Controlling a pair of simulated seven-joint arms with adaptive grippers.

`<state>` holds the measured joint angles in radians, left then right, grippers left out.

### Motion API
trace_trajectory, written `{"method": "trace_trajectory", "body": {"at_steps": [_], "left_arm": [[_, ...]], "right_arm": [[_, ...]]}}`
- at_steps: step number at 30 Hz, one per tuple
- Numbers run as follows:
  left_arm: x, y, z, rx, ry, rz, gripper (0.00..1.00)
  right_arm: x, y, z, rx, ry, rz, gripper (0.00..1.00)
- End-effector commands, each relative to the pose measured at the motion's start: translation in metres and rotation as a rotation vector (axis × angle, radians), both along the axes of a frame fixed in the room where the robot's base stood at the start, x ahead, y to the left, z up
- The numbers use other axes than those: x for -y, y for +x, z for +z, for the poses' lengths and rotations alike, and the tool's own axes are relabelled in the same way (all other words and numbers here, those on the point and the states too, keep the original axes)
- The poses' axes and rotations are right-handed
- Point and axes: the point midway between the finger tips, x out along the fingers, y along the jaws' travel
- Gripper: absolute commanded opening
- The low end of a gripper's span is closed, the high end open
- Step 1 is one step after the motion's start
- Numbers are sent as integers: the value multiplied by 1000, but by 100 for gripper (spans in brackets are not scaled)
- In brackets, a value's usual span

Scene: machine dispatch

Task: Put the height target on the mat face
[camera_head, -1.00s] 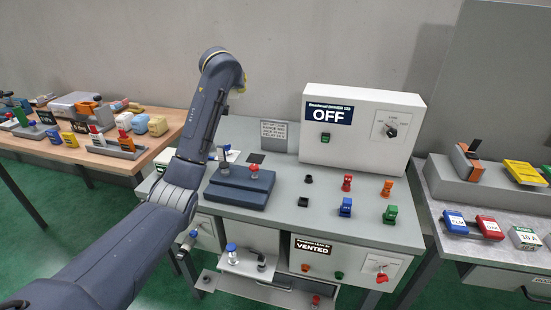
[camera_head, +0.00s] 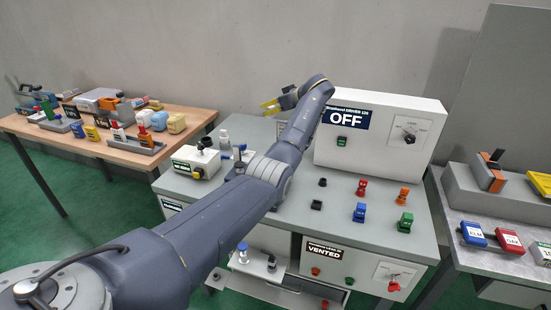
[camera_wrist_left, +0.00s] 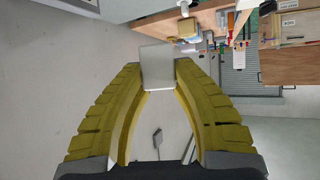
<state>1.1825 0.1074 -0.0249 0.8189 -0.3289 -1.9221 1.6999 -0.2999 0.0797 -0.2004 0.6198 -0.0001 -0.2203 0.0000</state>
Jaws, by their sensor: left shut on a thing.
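My left gripper (camera_head: 271,104) is raised above the back of the grey bench (camera_head: 398,222), left of the white box with the OFF sign. In the left wrist view its yellow fingers (camera_wrist_left: 159,68) are shut on a flat pale grey block (camera_wrist_left: 158,62). I cannot tell for sure that this block is the height target; it does not show clearly in the head view. No mat can be made out; my left arm covers the middle and back left of the bench top. My right gripper is not in view.
The OFF box (camera_head: 381,137) stands at the back of the bench. Several coloured plugs, one of them blue (camera_head: 359,212), stand in front of it. A beige valve unit (camera_head: 196,161) is at the bench's left. A wooden table (camera_head: 88,143) with many items stands further left.

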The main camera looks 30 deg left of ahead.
Motion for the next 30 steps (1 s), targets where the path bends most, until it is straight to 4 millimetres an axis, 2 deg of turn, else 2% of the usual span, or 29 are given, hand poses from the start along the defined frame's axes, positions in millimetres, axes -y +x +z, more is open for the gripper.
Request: {"method": "trace_trajectory", "body": {"at_steps": [4, 18, 24, 30], "left_arm": [[-1, -1, -23, -4, 2, 5, 0], [-1, 0, -125, -4, 1, 3, 0], [0, 0, -150, -2, 1, 2, 0], [0, 0, -159, -1, 0, 3, 0]], "right_arm": [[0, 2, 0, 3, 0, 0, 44], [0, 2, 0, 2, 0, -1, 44], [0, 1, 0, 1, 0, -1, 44], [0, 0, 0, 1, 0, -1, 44]]}}
